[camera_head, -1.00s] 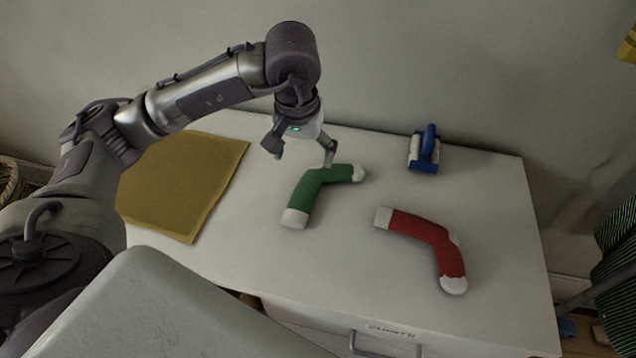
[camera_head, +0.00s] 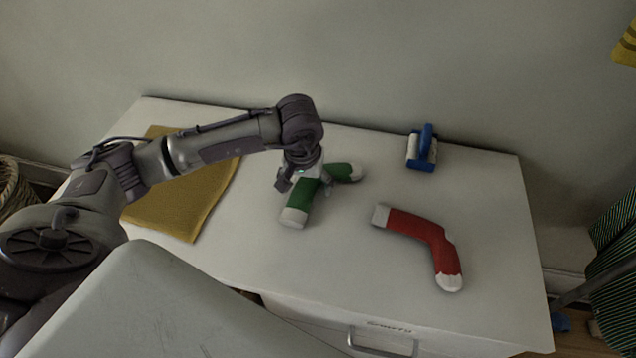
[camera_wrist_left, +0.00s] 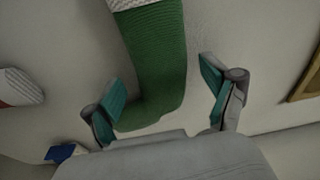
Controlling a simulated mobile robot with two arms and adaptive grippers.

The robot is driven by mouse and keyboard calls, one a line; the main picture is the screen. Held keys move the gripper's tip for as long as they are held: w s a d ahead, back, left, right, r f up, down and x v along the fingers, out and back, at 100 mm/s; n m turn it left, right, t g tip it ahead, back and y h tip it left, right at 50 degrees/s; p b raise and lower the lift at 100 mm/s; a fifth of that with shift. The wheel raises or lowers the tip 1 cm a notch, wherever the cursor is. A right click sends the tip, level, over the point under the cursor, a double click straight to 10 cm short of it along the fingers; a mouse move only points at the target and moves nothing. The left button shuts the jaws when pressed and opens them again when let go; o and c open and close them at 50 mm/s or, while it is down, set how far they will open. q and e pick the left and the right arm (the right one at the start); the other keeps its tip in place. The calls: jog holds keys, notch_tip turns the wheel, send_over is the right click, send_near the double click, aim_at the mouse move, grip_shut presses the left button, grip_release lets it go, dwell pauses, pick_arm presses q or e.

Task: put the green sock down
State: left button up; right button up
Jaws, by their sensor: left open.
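The green sock (camera_head: 301,199), with white ends, lies bent on the white cabinet top in the head view. My left gripper (camera_head: 307,183) is low over the bend of the sock and hides part of it. In the left wrist view the green sock (camera_wrist_left: 157,60) runs between the open fingers of my left gripper (camera_wrist_left: 165,102), with a gap to the right finger. I cannot tell whether the left finger touches it. My right gripper is not in view.
A red sock (camera_head: 418,228) with white ends lies to the right on the cabinet top (camera_head: 340,260). A blue and white brush-like thing (camera_head: 423,150) stands near the back edge. A yellow cloth (camera_head: 190,205) lies to the left. The wall is close behind.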

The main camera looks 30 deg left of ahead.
aim_at(313, 183)
pick_arm(q)
jog(key=c, duration=1)
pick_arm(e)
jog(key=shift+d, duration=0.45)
pick_arm(q)
jog(key=shift+r, duration=0.15)
jog(key=shift+c, duration=0.2)
jog(key=shift+r, duration=0.3)
jog(key=r, duration=0.2)
jog(key=d+r+b, duration=0.1)
jog(key=shift+w+r, duration=0.2)
jog(key=shift+r, duration=0.2)
jog(key=w+d+r+b, duration=0.25)
jog(key=d+r, duration=0.35)
jog(key=d, duration=0.4)
jog(key=s+a+r+m+p, duration=0.1)
jog(key=s, duration=0.2)
jog(key=s+a+r+m+p, duration=0.1)
jog(key=s+a+r+p, duration=0.1)
jog(key=s, duration=0.1)
jog(key=s+a+r+m+p, duration=0.1)
jog(key=s, duration=0.2)
jog(key=shift+a+r+p, duration=0.15)
jog(key=shift+a+p, duration=0.05)
jog(key=shift+p, duration=0.1)
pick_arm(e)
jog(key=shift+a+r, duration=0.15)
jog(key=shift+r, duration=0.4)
